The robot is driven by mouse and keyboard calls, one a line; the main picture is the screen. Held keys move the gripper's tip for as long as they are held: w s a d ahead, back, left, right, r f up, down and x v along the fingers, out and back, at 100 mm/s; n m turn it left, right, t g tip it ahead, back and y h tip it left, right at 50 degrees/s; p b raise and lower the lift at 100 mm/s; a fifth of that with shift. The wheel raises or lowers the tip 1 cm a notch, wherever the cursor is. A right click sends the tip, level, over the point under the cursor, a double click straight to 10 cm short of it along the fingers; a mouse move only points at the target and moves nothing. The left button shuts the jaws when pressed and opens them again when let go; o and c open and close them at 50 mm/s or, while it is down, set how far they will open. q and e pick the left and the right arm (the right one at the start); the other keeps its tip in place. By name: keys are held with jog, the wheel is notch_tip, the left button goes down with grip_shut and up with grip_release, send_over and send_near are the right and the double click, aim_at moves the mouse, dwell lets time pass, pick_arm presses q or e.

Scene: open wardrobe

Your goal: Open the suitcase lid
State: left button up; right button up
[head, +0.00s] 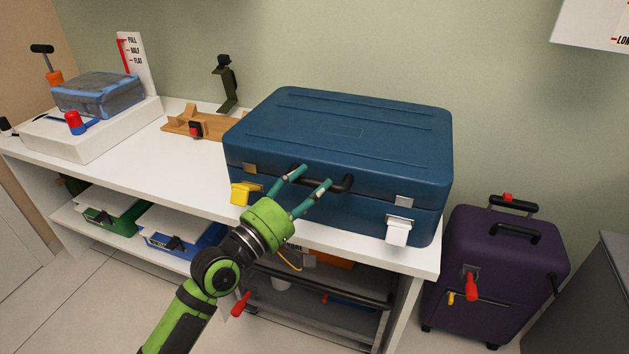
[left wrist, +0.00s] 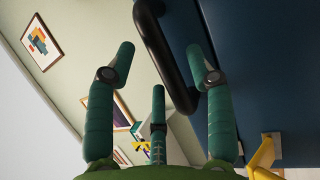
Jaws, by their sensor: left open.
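The blue suitcase (head: 340,132) lies flat on the white bench with its lid down. Its dark handle (head: 345,185) is on the front face. A yellow latch tab (head: 240,193) hangs at the front left and a white one (head: 397,231) at the front right. My left gripper (head: 315,176) is open in front of the suitcase, its fingertips close to the handle. In the left wrist view the black handle (left wrist: 168,55) passes between the spread fingers (left wrist: 160,62); I cannot tell if they touch it. The blue suitcase side (left wrist: 265,75) fills the right there. My right gripper is not in view.
A purple suitcase (head: 500,262) stands on the floor at the right. Shelves with boxes lie below. The wall above the suitcase is clear.

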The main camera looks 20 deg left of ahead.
pick_arm(q)
jog(key=shift+x, duration=0.95)
grip_shut()
